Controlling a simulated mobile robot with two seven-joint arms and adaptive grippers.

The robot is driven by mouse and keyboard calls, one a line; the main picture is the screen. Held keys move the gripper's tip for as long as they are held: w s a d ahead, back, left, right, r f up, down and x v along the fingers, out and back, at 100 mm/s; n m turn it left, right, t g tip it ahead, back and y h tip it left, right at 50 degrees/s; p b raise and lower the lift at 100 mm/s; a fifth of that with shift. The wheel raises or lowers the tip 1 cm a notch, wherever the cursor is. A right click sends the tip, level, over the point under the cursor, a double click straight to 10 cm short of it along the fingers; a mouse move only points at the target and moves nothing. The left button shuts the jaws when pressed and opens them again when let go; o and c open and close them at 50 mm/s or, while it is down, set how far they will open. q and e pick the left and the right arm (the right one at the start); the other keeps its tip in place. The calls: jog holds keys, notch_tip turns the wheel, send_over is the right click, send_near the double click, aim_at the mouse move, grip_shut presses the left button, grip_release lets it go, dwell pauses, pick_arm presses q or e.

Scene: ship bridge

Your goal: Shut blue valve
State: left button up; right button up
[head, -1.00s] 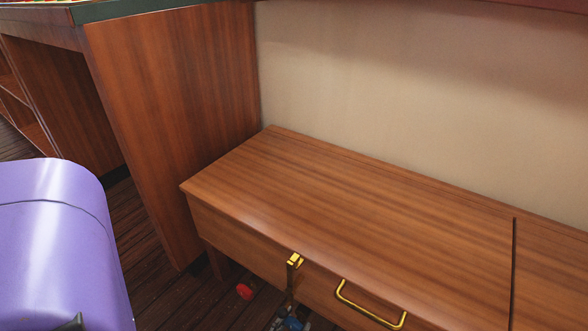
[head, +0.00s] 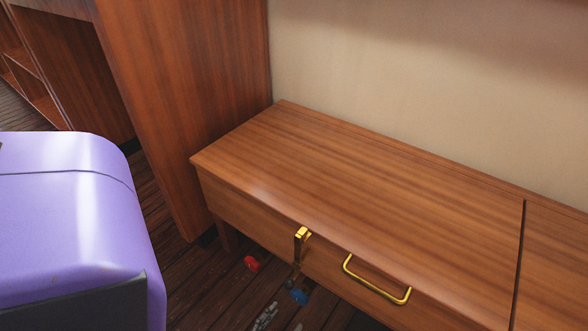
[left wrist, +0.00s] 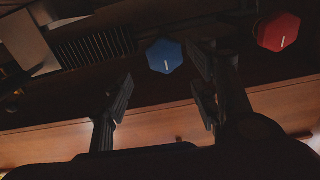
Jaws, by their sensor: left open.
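The blue valve (head: 299,297) is a small knob low beneath the wooden bench, close to the floor. In the left wrist view the blue valve (left wrist: 165,56) is a faceted blue knob with a white mark. My left gripper (left wrist: 163,88) is open, with one finger on each side of the valve in the picture and the valve apparently beyond the tips. I cannot tell the exact gap. In the head view only grey parts of my left gripper (head: 268,318) show at the bottom. My right gripper is not in view.
A red valve (head: 252,263) sits left of the blue one; the red valve (left wrist: 279,32) is at upper right in the left wrist view. The wooden bench (head: 380,195) has a brass handle (head: 377,288) and brass latch (head: 301,235). A wooden panel (head: 190,110) stands left.

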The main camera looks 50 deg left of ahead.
pick_arm(q)
jog(key=shift+v, duration=1.65)
